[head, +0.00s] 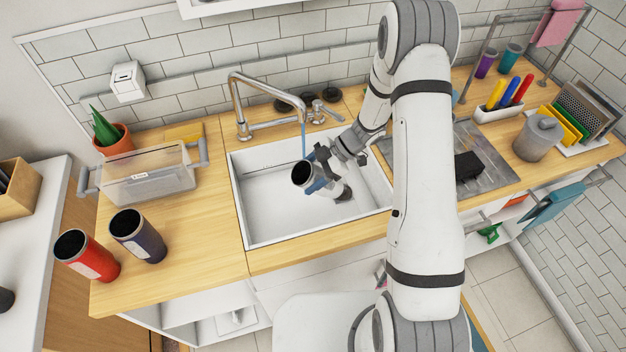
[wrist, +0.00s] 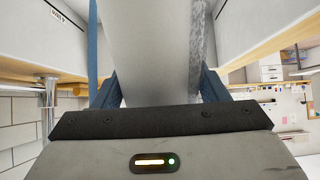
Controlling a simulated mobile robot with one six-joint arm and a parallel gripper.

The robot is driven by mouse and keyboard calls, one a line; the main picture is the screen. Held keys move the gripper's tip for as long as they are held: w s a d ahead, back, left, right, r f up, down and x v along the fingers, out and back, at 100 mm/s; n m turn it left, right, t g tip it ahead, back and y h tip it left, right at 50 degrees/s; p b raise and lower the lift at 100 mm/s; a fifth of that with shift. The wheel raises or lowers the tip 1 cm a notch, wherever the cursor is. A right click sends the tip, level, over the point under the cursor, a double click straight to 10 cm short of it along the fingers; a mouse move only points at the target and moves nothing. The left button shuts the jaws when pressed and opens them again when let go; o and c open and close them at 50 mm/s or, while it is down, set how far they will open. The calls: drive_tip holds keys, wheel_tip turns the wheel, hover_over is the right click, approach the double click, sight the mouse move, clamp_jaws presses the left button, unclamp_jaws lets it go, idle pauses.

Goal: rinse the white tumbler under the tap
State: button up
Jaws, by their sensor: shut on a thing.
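The white tumbler (head: 331,189) is tilted over the sink (head: 262,212), its dark open mouth turned toward the left and up. My gripper (head: 318,180) is shut around the tumbler's side with its blue fingers. In the wrist view the pale tumbler (wrist: 150,50) fills the space between the fingers of my gripper (wrist: 160,90). The tap (head: 262,98) arches over the sink from the back. A thin blue stream of water (head: 303,142) falls from its spout to about the tumbler's mouth. How far the water enters the tumbler is hard to see.
A red tumbler (head: 92,258) and a dark blue one (head: 140,238) stand on the counter at left. A clear bin (head: 150,180) and a potted plant (head: 112,138) are behind them. A grey lidded pot (head: 538,138) stands at right. The left part of the sink is free.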

drive_tip(key=w+a, duration=0.2)
drive_tip(key=w, duration=0.7)
drive_tip(key=shift+a, duration=0.3)
drive_tip(key=shift+w, duration=0.1)
idle(1.3)
drive_tip(key=shift+s+d, duration=0.35)
drive_tip(key=shift+s, duration=0.95)
drive_tip(key=shift+s+d, duration=0.4)
drive_tip(key=shift+s, duration=0.9)
drive_tip(key=shift+s+d, duration=0.35)
drive_tip(key=shift+s, duration=0.95)
drive_tip(key=s+d+r, duration=0.1)
drive_tip(key=s+r, duration=0.4)
drive_tip(key=r, duration=0.1)
drive_tip(key=shift+s+d, duration=0.3)
drive_tip(key=shift+s, duration=0.1)
drive_tip(key=shift+r, duration=0.1)
